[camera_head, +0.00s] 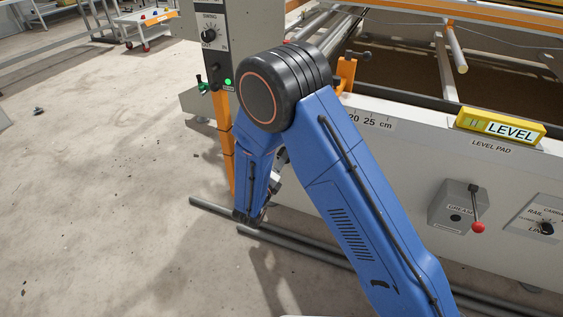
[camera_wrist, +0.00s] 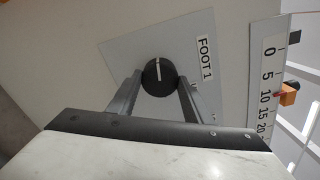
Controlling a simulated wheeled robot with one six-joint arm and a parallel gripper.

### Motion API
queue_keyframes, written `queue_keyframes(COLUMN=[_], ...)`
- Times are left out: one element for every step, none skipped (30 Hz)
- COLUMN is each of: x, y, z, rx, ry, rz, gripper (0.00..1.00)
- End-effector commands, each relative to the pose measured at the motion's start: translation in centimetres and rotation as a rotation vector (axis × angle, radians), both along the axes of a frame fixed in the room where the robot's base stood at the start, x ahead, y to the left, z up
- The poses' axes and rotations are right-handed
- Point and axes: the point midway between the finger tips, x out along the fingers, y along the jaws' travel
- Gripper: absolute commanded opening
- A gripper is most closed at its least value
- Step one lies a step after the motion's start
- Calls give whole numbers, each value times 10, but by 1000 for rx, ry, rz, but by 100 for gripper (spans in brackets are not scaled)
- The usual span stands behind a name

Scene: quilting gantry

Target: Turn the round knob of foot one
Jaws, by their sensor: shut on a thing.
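The round black knob of foot one (camera_wrist: 158,76) shows in the wrist view, on a grey plate beside a label reading FOOT 1 (camera_wrist: 205,58). A white line on its face runs nearly straight up in the picture. My gripper (camera_wrist: 158,88) has one finger on each side of the knob and is shut on it.
A ruler scale (camera_wrist: 266,85) runs beside the plate in the wrist view. In the head view a yellow level (camera_head: 500,126) lies on the machine's ledge. A grease box (camera_head: 455,207) with a red-tipped lever sticks out below. Grey rails (camera_head: 300,246) lie on the floor. Open floor is at left.

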Motion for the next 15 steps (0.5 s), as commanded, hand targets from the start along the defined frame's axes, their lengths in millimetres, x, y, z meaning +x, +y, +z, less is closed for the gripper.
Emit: queue_keyframes(x=[-1,-1,-1,-1,-1,0,0,0,0,0,0,-1,-2,-4,-6], y=[1,1,1,1,1,1,1,1,1,1,1,1,1,2,3], z=[-1,-1,-1,-1,-1,-1,0,0,0,0,0,0,0,0,0], rx=[-1,-1,-1,-1,0,0,0,0,0,0,0,0,0,0,0], ry=[1,1,1,1,1,1,0,0,0,0,0,0,0,0,1], rz=[3,3,3,3,2,2,1,1,1,1,1,1,1,2,3], gripper=[52,60,64,64,64,64,64,64,64,64,64,64,64,64,64])
